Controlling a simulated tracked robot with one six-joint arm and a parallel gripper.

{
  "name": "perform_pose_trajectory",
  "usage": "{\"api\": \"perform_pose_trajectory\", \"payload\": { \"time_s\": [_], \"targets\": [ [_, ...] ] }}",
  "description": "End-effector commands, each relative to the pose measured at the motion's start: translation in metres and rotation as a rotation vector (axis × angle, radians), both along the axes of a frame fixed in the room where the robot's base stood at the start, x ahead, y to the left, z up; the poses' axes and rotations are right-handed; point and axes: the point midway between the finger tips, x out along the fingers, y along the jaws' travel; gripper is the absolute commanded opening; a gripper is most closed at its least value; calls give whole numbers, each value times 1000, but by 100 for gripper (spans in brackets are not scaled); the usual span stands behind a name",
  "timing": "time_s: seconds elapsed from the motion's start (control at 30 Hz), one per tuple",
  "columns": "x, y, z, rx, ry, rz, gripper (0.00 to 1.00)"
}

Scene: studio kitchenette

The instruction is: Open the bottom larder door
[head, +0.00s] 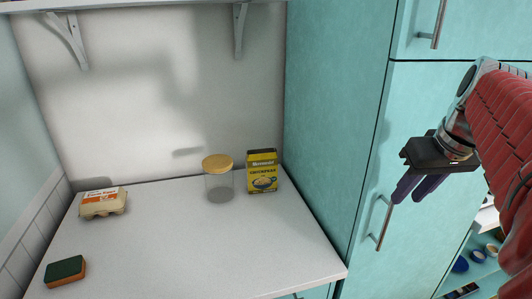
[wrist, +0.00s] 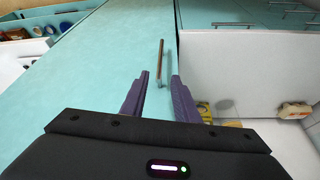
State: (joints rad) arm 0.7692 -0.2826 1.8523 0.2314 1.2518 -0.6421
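The bottom larder door (head: 420,235) is the teal lower panel of the tall cabinet at the right of the head view, and it looks shut. Its upright metal bar handle (head: 381,225) is near the door's left edge. In the wrist view the teal door (wrist: 95,75) fills the left half, and the handle (wrist: 161,62) shows beyond and between my fingertips. My gripper (head: 405,189) is open and empty, its two purple fingers apart, just above and right of the handle in the head view. The fingers (wrist: 160,78) appear clear of the handle.
The upper larder door has its own handle (head: 438,25). Left of the larder, a white counter (head: 160,240) holds an egg carton (head: 103,202), glass jar (head: 219,183), yellow box (head: 262,171) and sponge (head: 66,271). Shelves with blue bowls (head: 477,256) are at lower right.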

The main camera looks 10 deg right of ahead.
Motion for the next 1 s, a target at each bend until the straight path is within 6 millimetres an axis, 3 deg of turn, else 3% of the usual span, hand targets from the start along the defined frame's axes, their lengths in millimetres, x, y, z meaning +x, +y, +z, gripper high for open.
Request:
{"api": "perform_pose_trajectory", "payload": {
  "time_s": [0.7,1.0],
  "targets": [
    [39,-7,-99,2,2,-1,28],
    [46,-9,-116,-1,0,-4,28]
  ]
}}
